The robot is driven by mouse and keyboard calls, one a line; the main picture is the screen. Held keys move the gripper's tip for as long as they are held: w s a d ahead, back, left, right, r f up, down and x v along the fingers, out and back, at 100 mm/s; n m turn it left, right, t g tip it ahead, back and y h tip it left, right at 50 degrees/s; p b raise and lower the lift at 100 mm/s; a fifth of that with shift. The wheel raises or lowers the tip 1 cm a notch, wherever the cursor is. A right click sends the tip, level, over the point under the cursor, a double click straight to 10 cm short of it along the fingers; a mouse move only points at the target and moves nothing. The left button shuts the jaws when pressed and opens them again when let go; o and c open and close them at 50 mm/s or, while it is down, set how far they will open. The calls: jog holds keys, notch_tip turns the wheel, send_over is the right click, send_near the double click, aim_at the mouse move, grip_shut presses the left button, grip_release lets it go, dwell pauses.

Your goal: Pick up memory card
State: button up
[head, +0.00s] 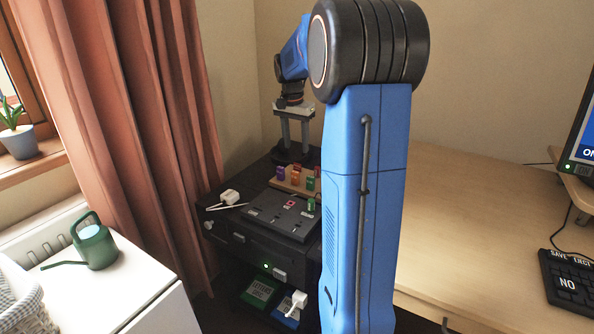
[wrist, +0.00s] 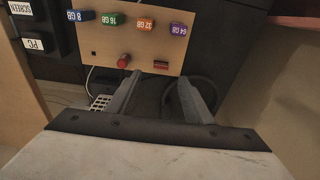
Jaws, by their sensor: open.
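A light wooden board (wrist: 108,45) holds a row of coloured pieces labelled in GB. They are a blue 8 GB piece (wrist: 81,16), a green 16 GB piece (wrist: 112,19), an orange 32 GB piece (wrist: 145,24) and a purple 64 GB piece (wrist: 178,29). A small flat red piece (wrist: 160,65) lies near the board's lower edge; I cannot tell which one is the memory card. My gripper (wrist: 160,80) is open, with nothing visible between its fingers. In the head view my gripper (head: 295,132) is above the dark cabinet, over the board (head: 291,184).
A red knob (wrist: 124,61) sits on the board. The dark cabinet (head: 243,241) bears a black slotted panel (head: 275,217) and a white plug (head: 229,197). A wooden desk (head: 470,225) stands at right; a curtain (head: 150,100) hangs at left.

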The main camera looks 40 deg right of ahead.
aim_at(297, 169)
jog(key=shift+w+d+f, duration=0.1)
jog(key=shift+d+f, duration=0.05)
jog(key=shift+f, duration=1.25)
jog(key=shift+w+d+f, duration=0.1)
jog(key=shift+d+f, duration=0.05)
jog(key=shift+f, duration=1.3)
jog(key=shift+w+d+f, duration=0.1)
jog(key=shift+d+f, duration=0.05)
jog(key=shift+f, duration=1.25)
jog(key=shift+c, duration=0.4)
jog(key=c, duration=1)
